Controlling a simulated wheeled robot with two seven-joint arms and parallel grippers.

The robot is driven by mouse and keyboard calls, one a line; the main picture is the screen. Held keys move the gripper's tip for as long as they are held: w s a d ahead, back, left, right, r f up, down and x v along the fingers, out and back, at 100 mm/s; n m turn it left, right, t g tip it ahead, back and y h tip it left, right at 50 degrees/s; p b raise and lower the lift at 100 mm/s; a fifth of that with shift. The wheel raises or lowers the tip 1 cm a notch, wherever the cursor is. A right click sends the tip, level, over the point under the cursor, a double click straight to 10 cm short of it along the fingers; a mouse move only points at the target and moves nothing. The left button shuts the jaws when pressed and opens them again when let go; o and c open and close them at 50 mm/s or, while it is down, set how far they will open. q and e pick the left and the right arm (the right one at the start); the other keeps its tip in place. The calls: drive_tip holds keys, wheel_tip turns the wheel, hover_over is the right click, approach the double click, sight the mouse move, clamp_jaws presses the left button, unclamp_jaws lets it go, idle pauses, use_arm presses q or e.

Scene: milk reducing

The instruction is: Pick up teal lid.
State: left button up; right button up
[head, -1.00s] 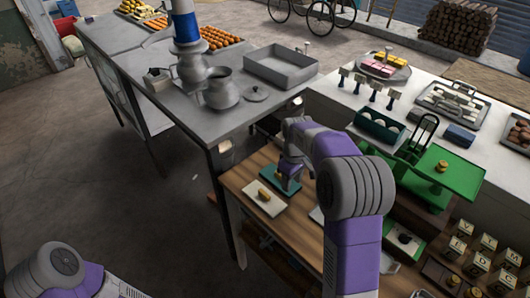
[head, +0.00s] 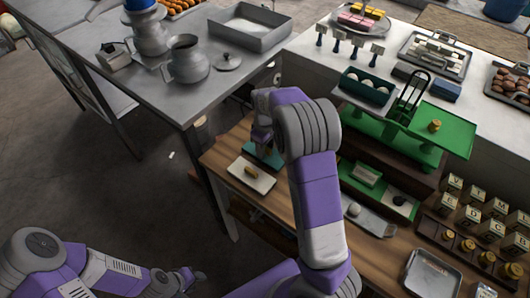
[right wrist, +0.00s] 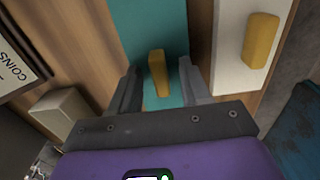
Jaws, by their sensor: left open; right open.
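The teal lid (right wrist: 146,35) is a flat teal slab with a yellow bar handle (right wrist: 158,73). In the right wrist view the handle stands between the two open fingers of my right gripper (right wrist: 158,88), with space on both sides. In the head view the teal lid (head: 268,155) lies on the wooden cart, mostly hidden under my right gripper (head: 262,143). My left gripper (head: 186,279) is low at the bottom of the head view, away from the cart, open, its fingers small and partly seen.
A white slab with a yellow handle (head: 252,176) lies beside the teal lid, close to my right gripper. The wooden cart (head: 227,150) also bears a metal tray (head: 432,274). A grey table with metal jugs (head: 187,65) stands behind left; green scales (head: 446,139) stand right.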

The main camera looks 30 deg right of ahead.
clamp_jaws()
idle(0.4)
